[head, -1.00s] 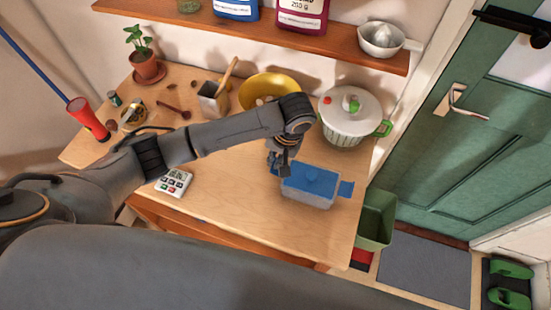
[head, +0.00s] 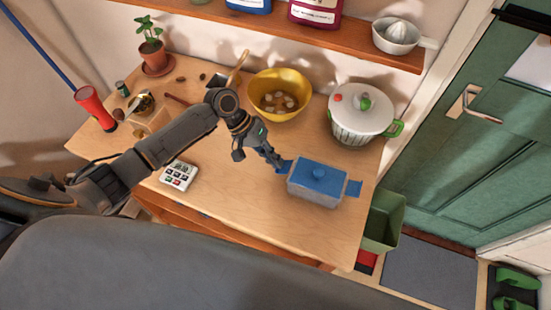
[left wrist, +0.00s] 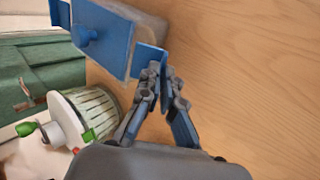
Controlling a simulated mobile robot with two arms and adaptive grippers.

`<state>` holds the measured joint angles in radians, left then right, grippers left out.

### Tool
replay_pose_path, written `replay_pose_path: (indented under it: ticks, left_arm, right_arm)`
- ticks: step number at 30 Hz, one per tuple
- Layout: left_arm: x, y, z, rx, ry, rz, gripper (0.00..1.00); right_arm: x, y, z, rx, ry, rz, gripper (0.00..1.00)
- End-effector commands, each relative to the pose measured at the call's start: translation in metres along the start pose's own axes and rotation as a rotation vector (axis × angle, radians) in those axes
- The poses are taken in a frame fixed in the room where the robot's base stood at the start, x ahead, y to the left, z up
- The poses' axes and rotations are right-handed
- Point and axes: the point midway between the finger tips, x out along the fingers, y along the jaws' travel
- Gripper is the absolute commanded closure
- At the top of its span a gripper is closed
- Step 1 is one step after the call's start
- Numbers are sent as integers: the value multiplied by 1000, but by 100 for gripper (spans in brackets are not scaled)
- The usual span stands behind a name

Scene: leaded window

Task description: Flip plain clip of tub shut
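The tub (head: 314,193) is a pale grey box with a blue lid (head: 321,177) and a round blue knob, standing upright on the table. A blue clip sticks out on each short side: the left clip (head: 286,166) and the right clip (head: 354,188). No marking shows to tell which is plain. My left gripper (head: 277,163) is at the left clip. In the left wrist view its fingertips (left wrist: 164,74) are close together, with blue of that clip (left wrist: 150,59) seen between them; whether they grip it is unclear. My right gripper is not in view.
A white lidded pot (head: 361,119) and a yellow bowl (head: 279,95) stand behind the tub. A keypad device (head: 178,176) lies left. A green bin (head: 382,219) stands beyond the table's right edge. The tabletop left of the tub is fairly clear.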

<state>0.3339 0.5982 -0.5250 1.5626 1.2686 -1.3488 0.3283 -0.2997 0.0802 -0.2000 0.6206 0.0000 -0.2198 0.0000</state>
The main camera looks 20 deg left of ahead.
Motion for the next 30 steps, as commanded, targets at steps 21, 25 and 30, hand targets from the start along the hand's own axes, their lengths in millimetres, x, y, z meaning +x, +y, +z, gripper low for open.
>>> replay_pose_path:
  ticks: [21, 25, 30]
  left_arm:
    - [35, -20, 0, -1, -2, 639, 100]
    - [37, -20, 0, -1, -2, 713, 100]
    - [38, -18, 0, -1, -2, 779, 100]
  right_arm:
    - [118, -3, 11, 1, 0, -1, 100]
    - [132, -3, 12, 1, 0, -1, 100]
    - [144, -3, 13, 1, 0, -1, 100]
